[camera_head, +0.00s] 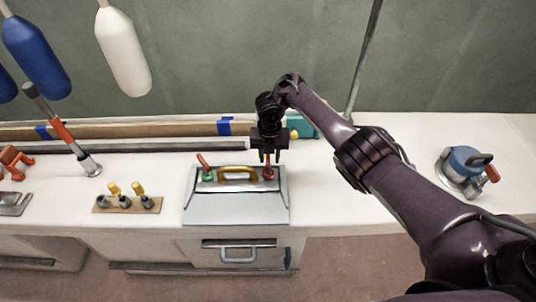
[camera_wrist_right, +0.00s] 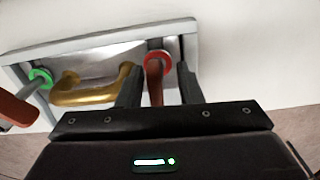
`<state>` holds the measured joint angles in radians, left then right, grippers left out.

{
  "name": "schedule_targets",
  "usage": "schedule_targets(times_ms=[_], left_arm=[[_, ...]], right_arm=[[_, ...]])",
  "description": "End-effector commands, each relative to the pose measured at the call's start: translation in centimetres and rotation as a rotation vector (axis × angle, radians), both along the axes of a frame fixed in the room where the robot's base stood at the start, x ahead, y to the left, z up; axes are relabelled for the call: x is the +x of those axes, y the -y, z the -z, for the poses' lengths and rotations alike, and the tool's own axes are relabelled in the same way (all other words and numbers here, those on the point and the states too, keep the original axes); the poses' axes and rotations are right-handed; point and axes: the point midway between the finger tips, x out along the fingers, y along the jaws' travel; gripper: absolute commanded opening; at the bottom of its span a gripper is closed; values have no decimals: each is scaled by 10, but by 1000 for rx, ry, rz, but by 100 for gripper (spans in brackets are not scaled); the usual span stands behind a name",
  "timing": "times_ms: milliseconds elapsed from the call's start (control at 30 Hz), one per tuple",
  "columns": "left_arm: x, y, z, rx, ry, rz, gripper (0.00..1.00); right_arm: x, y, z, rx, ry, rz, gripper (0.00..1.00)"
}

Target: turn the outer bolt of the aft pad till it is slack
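A grey metal plate with a gold handle (camera_head: 237,173) lies on top of a grey box (camera_head: 236,208) set in the white bench. Two red levers stand at its ends: one in a green ring (camera_head: 208,177) at the left, one in a red ring (camera_head: 268,174) at the right. No label shows which one is the outer bolt of the aft pad. My right gripper (camera_head: 268,152) is over the right end. In the right wrist view its fingers (camera_wrist_right: 162,88) are apart, either side of the right red lever (camera_wrist_right: 154,77); contact is unclear. My left gripper is out of view.
A wooden block (camera_head: 128,204) with yellow-topped pegs stands left of the box. A blue-topped round fitting (camera_head: 465,165) is at the far right. White and blue fenders (camera_head: 122,50) hang at the upper left. Bare bench lies right of the box, partly under my arm.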

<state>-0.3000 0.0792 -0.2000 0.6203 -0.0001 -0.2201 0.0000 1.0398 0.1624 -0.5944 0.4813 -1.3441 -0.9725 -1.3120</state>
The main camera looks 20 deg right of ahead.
Motion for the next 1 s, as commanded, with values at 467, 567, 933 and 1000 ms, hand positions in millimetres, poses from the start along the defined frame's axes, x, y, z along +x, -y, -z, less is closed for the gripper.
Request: schedule_targets(times_ms=[467, 567, 933, 1000], left_arm=[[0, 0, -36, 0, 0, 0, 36], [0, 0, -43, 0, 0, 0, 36], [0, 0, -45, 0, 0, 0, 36], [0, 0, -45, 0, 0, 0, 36]], right_arm=[[2, 2, -66, 2, -3, 1, 33], [2, 3, -73, 2, -3, 1, 33], [2, 3, -75, 2, -3, 2, 33], [2, 3, -75, 2, -3, 1, 33]])
